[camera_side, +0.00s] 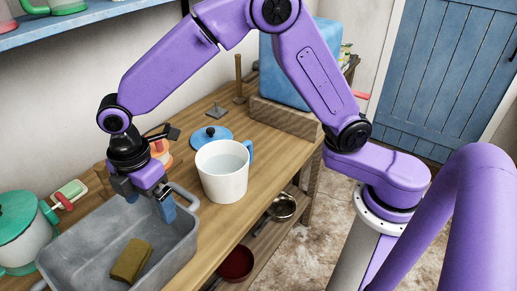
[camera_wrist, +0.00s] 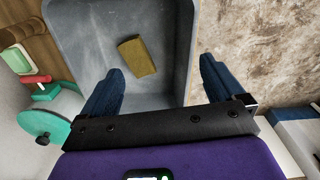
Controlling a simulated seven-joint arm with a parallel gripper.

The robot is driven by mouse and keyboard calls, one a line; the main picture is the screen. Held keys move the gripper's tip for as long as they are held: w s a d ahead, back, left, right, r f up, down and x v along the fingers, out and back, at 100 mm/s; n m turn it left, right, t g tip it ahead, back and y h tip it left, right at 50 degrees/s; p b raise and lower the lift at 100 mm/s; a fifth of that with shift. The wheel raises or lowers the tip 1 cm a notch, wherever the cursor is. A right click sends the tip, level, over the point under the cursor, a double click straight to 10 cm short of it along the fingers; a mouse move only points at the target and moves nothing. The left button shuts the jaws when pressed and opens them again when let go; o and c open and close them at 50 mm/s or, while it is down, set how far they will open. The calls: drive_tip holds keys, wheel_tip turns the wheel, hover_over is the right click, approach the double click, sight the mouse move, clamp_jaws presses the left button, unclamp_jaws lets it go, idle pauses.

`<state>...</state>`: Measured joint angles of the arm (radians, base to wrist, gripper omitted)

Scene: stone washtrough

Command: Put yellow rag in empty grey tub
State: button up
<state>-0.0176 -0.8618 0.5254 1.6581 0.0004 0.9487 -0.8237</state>
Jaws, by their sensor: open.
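The yellow rag (camera_side: 131,261) lies on the floor of the grey tub (camera_side: 186,243), towards its front. In the wrist view the rag (camera_wrist: 137,57) is a small mustard-yellow block shape on the bare tub floor (camera_wrist: 90,40). My gripper (camera_side: 148,200) is over the back part of the tub, with its fingers apart and nothing between them. In the wrist view the gripper's blue fingers (camera_wrist: 160,80) are spread wide, with the rag beyond their tips and clear of them. No other object shows inside the tub.
A white mug (camera_side: 222,175) with a blue handle stands right of the tub on the wooden bench (camera_side: 240,215). A blue lid (camera_side: 211,136) lies behind it.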

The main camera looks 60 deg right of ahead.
drive_tip(key=s+d+r+m, duration=0.2)
drive_tip(key=s+d+m, duration=0.1)
drive_tip(key=s+d, duration=0.8)
drive_tip(key=s+d+r+m, duration=0.2)
drive_tip(key=s+d+m, duration=0.2)
drive_tip(key=s+d, duration=0.8)
drive_tip(key=d, duration=0.3)
drive_tip(key=shift+r, duration=0.15)
drive_tip(key=shift+d, duration=0.1)
drive_tip(key=shift+c, duration=0.3)
